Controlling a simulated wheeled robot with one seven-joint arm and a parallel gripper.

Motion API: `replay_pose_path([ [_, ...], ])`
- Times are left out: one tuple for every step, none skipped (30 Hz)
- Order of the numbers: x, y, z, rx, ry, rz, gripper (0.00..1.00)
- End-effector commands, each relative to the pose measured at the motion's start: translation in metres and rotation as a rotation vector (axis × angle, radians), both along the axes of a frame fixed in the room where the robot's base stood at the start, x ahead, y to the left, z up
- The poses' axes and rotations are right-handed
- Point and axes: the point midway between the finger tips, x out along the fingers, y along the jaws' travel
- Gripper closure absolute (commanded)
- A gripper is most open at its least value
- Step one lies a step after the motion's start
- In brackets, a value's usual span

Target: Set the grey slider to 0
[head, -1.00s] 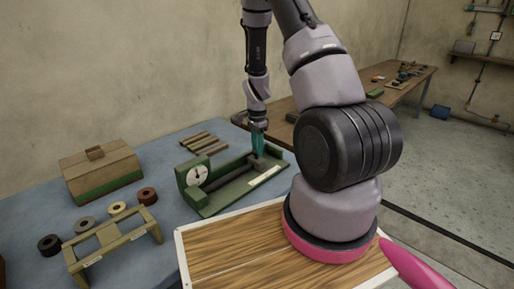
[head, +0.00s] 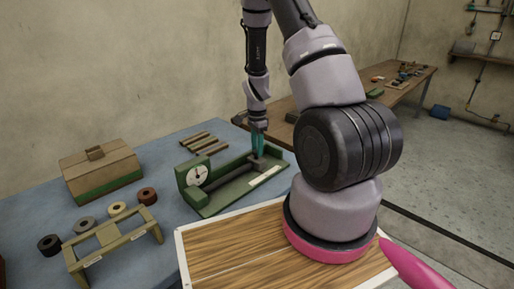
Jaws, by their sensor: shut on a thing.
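The grey slider (head: 257,164) sits on a grey rail in a green device (head: 215,206), towards the rail's far right end. A round white dial (head: 197,175) with a dark pointer stands at the device's left end. A pale label strip (head: 265,176) is on the front edge, its marks too small to read. My gripper (head: 258,153), with teal fingers, points down and is shut on the grey slider. The fingers hide part of the slider's top.
Several tape-like rolls (head: 147,196) and an olive frame (head: 112,244) are at the left. A box (head: 101,173) with a green band stands behind them. Wooden strips (head: 203,143) lie behind the device.

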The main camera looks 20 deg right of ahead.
Motion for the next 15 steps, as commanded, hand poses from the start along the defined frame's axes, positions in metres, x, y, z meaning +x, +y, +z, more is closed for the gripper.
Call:
replay_pose_path([
  [0.003, 0.000, 0.001, -0.001, -0.006, 0.001, 1.00],
  [0.003, 0.000, 0.001, -0.001, -0.006, 0.001, 1.00],
  [0.003, 0.000, 0.001, -0.001, -0.006, 0.001, 1.00],
  [0.003, 0.000, 0.001, -0.001, -0.007, 0.001, 1.00],
  [0.003, 0.000, 0.001, -0.001, -0.007, 0.001, 1.00],
  [0.003, 0.000, 0.001, -0.001, -0.007, 0.001, 1.00],
  [0.003, 0.000, 0.001, -0.001, -0.007, 0.001, 1.00],
  [0.003, 0.000, 0.001, -0.001, -0.007, 0.001, 1.00],
  [0.003, 0.000, 0.001, -0.001, -0.007, 0.001, 1.00],
  [0.003, 0.000, 0.001, -0.001, -0.007, 0.001, 1.00],
  [0.003, 0.000, 0.001, -0.001, -0.007, 0.001, 1.00],
  [0.002, 0.002, 0.001, -0.001, -0.007, 0.002, 1.00],
  [0.002, 0.005, 0.001, 0.000, -0.007, 0.003, 1.00],
  [0.000, 0.009, 0.001, 0.000, -0.007, 0.004, 1.00],
  [-0.003, 0.016, 0.001, 0.001, -0.006, 0.006, 1.00],
])
